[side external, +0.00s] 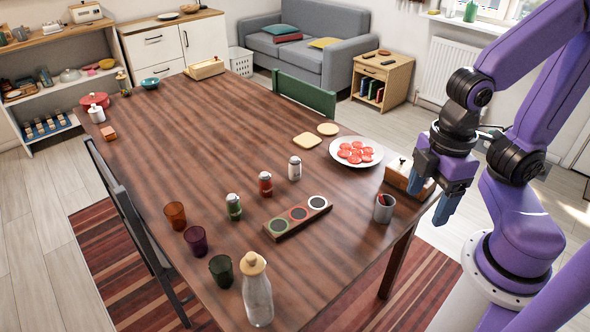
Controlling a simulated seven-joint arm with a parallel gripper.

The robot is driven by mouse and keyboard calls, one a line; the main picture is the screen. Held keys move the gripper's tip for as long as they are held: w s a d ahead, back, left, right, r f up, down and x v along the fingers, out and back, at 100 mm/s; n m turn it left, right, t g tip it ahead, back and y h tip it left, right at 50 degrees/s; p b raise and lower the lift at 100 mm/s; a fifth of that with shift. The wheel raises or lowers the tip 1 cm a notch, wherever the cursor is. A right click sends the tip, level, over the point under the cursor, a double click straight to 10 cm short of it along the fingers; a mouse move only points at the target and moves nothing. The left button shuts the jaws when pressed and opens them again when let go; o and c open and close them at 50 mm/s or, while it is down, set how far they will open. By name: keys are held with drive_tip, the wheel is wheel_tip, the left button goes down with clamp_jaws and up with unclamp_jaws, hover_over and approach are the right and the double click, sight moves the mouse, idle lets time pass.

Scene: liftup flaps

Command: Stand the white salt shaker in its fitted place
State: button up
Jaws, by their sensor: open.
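The white salt shaker (294,168) stands upright on the wooden table, with a grey metal top. A red shaker (265,184) and a green shaker (234,207) stand to its left, nearer the camera. A wooden holder (286,229) lies just in front of them. It has three round dark places, ringed green, red and white, all empty; the white-ringed place (317,202) is at its right end. My gripper (432,196) is open and empty, fingers pointing down, at the right near the table's edge, well apart from the shakers.
A grey cup (383,208), a wooden box (400,177) and a plate of red slices (356,152) lie between my gripper and the shakers. Coloured glasses (196,241) and a corked bottle (257,290) stand at the front left. The table's middle is clear.

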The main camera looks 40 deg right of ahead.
drive_tip(key=w+a+m, duration=0.2)
drive_tip(key=w+m, duration=0.1)
drive_tip(key=w, duration=0.3)
drive_tip(key=w+a+m, duration=0.3)
drive_tip(key=w, duration=0.4)
drive_tip(key=w+f+m+t+h, duration=0.2)
drive_tip(key=w+m, duration=0.6)
drive_tip(key=w, duration=0.6)
drive_tip(key=m+h, duration=0.3)
drive_tip(key=m, duration=0.9)
approach(294, 159)
drive_tip(key=x, duration=1.3)
drive_tip(key=c, duration=1.1)
